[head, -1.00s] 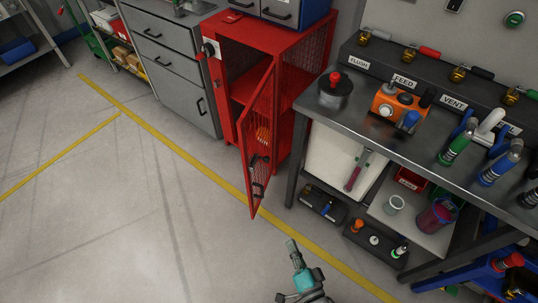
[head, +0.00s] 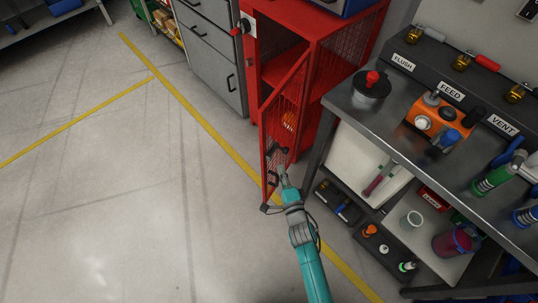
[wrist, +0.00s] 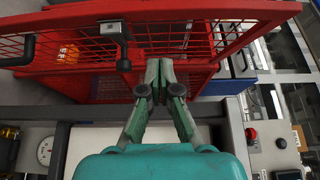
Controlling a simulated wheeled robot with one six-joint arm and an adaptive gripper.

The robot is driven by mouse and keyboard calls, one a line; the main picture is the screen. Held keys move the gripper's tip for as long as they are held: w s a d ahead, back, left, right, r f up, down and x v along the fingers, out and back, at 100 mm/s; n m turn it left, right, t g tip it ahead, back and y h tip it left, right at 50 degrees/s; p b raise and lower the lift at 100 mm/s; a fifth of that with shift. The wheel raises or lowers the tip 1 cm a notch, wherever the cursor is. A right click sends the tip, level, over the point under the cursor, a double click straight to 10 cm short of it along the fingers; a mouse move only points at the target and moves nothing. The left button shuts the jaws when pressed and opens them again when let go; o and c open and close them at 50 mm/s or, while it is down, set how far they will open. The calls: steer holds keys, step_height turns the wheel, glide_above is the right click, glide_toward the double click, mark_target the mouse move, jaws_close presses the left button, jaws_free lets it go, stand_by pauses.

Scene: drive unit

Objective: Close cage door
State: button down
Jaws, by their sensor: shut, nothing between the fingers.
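The red cage cabinet (head: 318,32) stands at top centre in the head view. Its red mesh door (head: 284,105) is swung open toward me, its free edge out over the floor. Dark handle and latch parts (head: 272,180) sit low on the door. My gripper (head: 282,172) is shut and empty at the door's lower part, by this hardware. In the wrist view, the gripper's closed fingertips (wrist: 159,64) overlap the door's red frame (wrist: 230,12), right of a grey latch piece (wrist: 114,32). I cannot tell whether they touch the door.
A metal workbench (head: 352,121) with a dark pot (head: 371,86) and an orange unit (head: 437,119) stands close on the right. Grey drawers (head: 215,60) stand left of the cabinet. The floor at left is clear, with yellow lines.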

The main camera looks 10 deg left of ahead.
mark_target(265, 147)
steer(key=shift+w+a, duration=2.75)
steer(key=shift+a, duration=0.1)
